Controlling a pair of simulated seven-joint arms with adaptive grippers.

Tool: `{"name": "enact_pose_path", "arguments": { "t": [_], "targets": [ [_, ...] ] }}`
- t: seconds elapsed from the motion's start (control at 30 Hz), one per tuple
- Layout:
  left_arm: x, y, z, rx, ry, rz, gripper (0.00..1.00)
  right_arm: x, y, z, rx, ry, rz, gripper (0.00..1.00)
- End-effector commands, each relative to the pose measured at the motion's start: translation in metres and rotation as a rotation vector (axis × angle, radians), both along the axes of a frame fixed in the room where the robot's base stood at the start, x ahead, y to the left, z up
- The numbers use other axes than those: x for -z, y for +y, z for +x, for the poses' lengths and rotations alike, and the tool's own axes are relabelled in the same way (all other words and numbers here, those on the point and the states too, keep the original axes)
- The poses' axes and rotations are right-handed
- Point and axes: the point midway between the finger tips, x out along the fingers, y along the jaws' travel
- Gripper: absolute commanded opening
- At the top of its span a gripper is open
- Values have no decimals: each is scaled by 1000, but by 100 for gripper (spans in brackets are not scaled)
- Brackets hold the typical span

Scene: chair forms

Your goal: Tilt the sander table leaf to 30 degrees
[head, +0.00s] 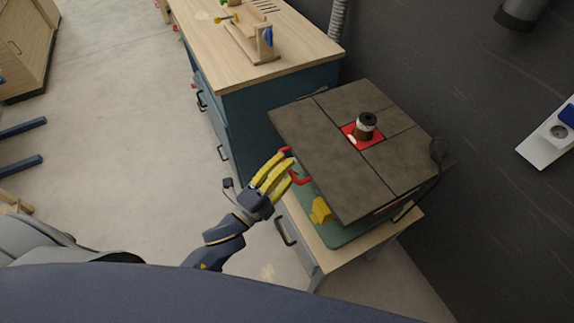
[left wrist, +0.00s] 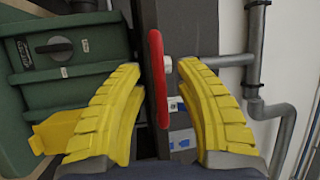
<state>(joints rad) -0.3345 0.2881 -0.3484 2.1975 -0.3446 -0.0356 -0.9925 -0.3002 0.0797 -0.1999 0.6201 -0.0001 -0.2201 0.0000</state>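The sander's dark grey table leaf (head: 335,150) sits on top of a green machine body (head: 322,190); I cannot read its angle. A dark spindle (head: 365,126) stands in a red insert in its middle. A red handle (head: 300,179) sticks out under the leaf's left edge. My left gripper (head: 287,160), with yellow fingers, is at that edge by the handle. In the left wrist view the fingers are apart, and the red handle (left wrist: 158,80) shows upright in the gap, not visibly touched by either finger. My right gripper is not in view.
The green body carries a dark knob (left wrist: 55,48) and a yellow part (head: 320,210). The sander stands on a wooden-topped cabinet (head: 305,236). A larger workbench (head: 222,70) stands behind it. A dark wall is at the right. The floor at left is mostly clear.

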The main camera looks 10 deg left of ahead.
Motion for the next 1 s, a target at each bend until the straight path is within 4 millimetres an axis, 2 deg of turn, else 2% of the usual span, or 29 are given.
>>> {"name": "enact_pose_path", "arguments": {
  "t": [0.43, 0.73, 1.0],
  "targets": [
    [0, -2, 3, 0, 0, -1, 36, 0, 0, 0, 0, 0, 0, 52],
    [-1, -2, 3, 0, 0, -1, 1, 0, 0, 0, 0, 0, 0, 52],
    [-1, -2, 3, 0, 0, -1, 0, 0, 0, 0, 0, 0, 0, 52]
  ]
}}
